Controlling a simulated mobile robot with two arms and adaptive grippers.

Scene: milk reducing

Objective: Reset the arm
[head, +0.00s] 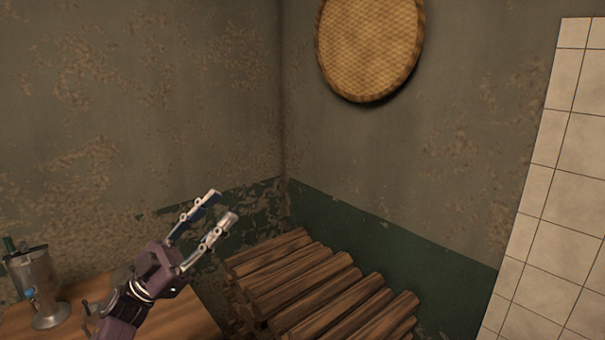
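My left gripper (222,208) shows in the head view, left of the middle, on an arm coming in from the lower left. Its two fingers point up and to the right and are apart, with nothing between them. It appears raised above the wooden table (199,311), in front of the room corner. My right gripper is not in view.
A metal vessel (40,285) stands on the table at the lower left, with a dark bottle-like top behind it. A stack of logs (318,292) lies right of the table. A round woven basket (370,45) hangs on the wall.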

